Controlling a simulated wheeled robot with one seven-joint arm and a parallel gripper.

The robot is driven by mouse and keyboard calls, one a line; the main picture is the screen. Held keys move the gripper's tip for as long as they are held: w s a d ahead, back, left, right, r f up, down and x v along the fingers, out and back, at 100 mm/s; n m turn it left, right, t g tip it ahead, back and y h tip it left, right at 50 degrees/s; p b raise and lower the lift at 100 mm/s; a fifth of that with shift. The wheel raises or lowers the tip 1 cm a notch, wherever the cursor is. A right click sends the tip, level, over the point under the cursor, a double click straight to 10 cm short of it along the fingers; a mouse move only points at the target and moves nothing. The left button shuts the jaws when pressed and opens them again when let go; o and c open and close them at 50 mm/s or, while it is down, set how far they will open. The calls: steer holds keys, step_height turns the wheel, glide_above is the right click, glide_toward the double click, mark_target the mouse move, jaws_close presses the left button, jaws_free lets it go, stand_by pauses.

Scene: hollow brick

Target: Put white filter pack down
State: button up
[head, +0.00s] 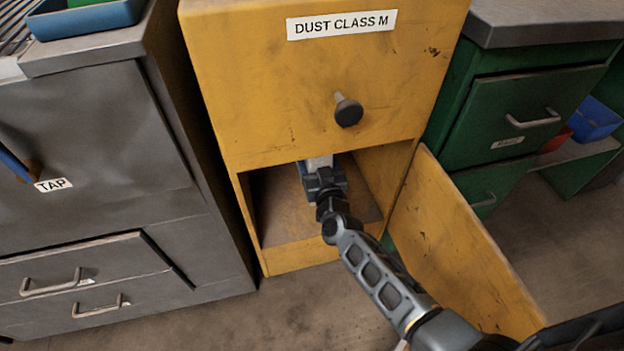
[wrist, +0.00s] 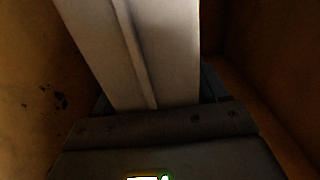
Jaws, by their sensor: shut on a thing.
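The white filter pack (head: 318,162) shows as a small pale block in the head view, inside the open lower compartment of the yellow cabinet. It fills the upper middle of the wrist view (wrist: 150,50) as a pale block with a lengthwise ridge. My gripper (head: 322,178) reaches into the compartment and is shut on the pack. The dark gripper body (wrist: 160,130) covers the pack's near end. Whether the pack touches the compartment floor (head: 285,215) cannot be told.
The yellow cabinet (head: 250,90) carries a "DUST CLASS M" label (head: 341,24) and a dark knob (head: 348,112). Its open yellow door (head: 455,250) stands to the right of my arm. A grey cabinet (head: 90,140) is on the left, green drawers (head: 500,120) on the right.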

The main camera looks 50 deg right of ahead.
step_height(320, 180, down, 7)
steer(key=b, duration=0.3)
steer(key=shift+r+b, duration=0.15)
steer(key=shift+b, duration=0.2)
steer(key=shift+r, duration=0.1)
steer(key=o, duration=1.1)
